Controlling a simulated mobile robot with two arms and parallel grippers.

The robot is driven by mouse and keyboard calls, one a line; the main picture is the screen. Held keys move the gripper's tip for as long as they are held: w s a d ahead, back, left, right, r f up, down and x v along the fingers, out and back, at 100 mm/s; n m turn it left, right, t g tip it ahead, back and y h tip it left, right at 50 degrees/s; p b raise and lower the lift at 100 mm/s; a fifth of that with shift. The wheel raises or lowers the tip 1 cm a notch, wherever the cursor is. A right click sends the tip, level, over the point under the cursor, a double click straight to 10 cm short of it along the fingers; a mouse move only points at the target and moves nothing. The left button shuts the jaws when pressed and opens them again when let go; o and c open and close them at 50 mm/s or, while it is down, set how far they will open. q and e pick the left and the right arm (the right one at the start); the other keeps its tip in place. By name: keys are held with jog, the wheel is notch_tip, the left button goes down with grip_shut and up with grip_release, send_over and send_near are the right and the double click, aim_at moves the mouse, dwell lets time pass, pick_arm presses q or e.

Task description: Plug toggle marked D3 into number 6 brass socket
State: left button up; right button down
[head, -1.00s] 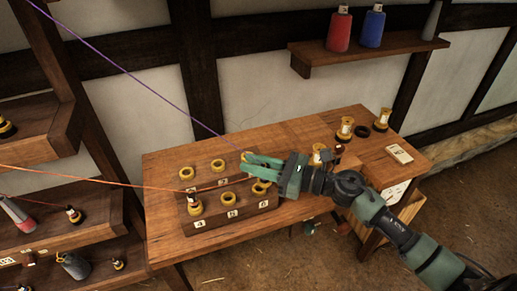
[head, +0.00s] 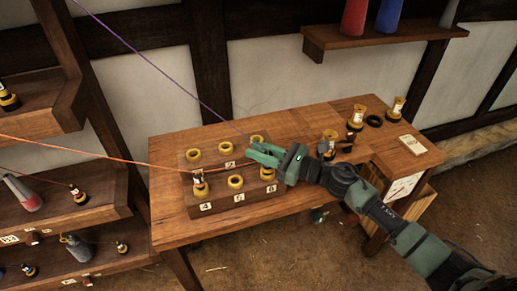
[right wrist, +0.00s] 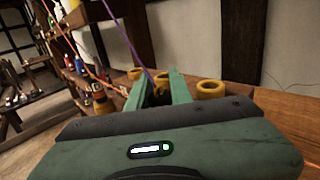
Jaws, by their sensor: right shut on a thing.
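My right gripper (head: 256,154) is shut on a small dark toggle (right wrist: 160,95) with a purple cord running up from it. The toggle is mostly hidden between the fingers, and its mark cannot be read. The gripper is at the right end of a stepped wooden block (head: 222,202) with brass sockets in two rows. The number 6 socket (head: 267,173) is at the front right, above its white 6 label, and looks empty. The gripper is just behind and above it, in front of the back right socket (head: 257,140). My left gripper is not in view.
A toggle on an orange cord (head: 199,182) stands in the number 4 socket. The number 5 socket (head: 235,182) looks empty. Several yellow-collared pieces (head: 360,113) and a black ring (head: 373,121) are on the right of the table. Shelves with spools (head: 78,247) stand at left.

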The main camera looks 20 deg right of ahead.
jog(key=shift+b, duration=0.4)
dwell(1.4)
jog(key=shift+f+b, duration=0.65)
jog(key=c, duration=1.5)
grip_release()
jog(key=shift+c, duration=0.2)
jog(key=shift+d, duration=0.1)
jog(key=shift+s+d+f, duration=0.15)
jog(key=shift+s+d, duration=0.2)
jog(key=shift+s, duration=0.05)
jog(key=b+v, duration=0.4)
jog(key=v, duration=0.6)
